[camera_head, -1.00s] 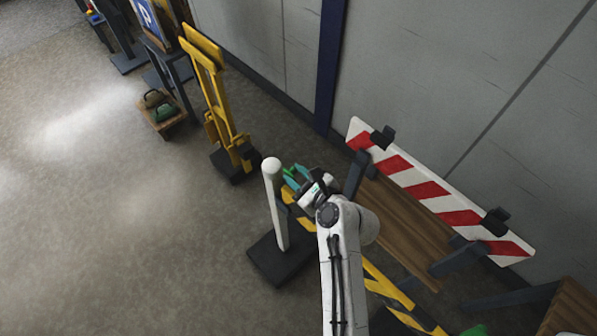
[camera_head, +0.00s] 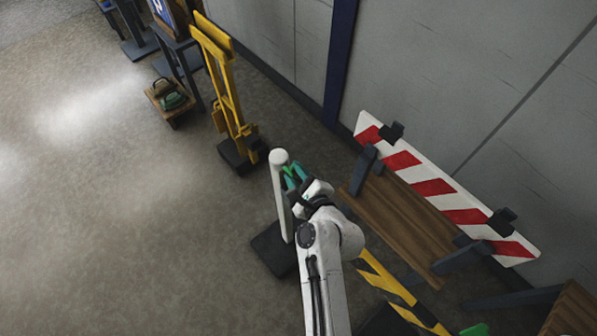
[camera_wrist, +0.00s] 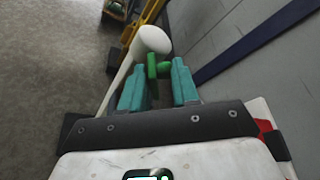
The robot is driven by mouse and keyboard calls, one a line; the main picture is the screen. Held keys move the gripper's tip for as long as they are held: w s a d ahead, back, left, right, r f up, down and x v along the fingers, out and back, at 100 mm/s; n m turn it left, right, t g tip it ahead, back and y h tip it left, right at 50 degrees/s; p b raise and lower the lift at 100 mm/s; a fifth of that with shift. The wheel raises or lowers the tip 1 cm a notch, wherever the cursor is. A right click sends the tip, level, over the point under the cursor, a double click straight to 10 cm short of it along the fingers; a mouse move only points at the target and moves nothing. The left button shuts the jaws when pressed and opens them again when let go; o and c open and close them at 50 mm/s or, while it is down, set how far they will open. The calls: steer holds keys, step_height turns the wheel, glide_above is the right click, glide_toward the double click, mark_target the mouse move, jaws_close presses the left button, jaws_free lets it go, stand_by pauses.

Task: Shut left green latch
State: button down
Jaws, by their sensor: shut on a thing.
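A green latch (camera_wrist: 153,69) shows in the wrist view between the two teal fingertips of my gripper (camera_wrist: 158,86). My gripper is shut on it, close beside the rounded top of a white post (camera_wrist: 150,42). In the head view my gripper (camera_head: 294,177) is at the right side of the white post (camera_head: 281,195), near its top. The latch is mostly hidden there by the fingers and wrist. Whether the latch touches the post I cannot tell.
A yellow-and-black striped barrier (camera_head: 388,280) lies low to the right of my arm. A red-and-white board (camera_head: 432,187) and wooden bench (camera_head: 395,220) stand by the wall. A yellow stand (camera_head: 230,95) is behind the post. Floor at left is clear.

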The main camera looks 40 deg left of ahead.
steer(key=shift+s+d+f+n+t+b, duration=0.1)
steer(key=shift+s+f+n+t+b, duration=0.2)
steer(key=shift+n+b, duration=0.3)
steer(key=shift+s+d+f+n+t+b, duration=0.1)
steer(key=shift+f+n+t+b, duration=0.05)
steer(key=shift+n+t+b, duration=0.35)
steer(key=n+b, duration=0.1)
steer(key=b, duration=0.2)
steer(key=s+f+n+t+y+b, duration=0.1)
steer(key=n+b, duration=0.1)
steer(key=b, duration=0.1)
steer(key=f+n+y+b, duration=0.1)
steer(key=n+b, duration=0.1)
steer(key=b, duration=0.2)
steer(key=shift+s+a+f+t, duration=0.15)
steer(key=shift+s+f+t, duration=0.05)
steer(key=shift+s+t, duration=0.2)
steer(key=shift+s+n+b, duration=0.1)
steer(key=shift+n+b, duration=0.35)
steer(key=shift+n, duration=0.05)
steer(key=c, duration=1.1)
jaws_free()
steer(key=shift+o, duration=0.3)
steer(key=shift+s+f, duration=0.1)
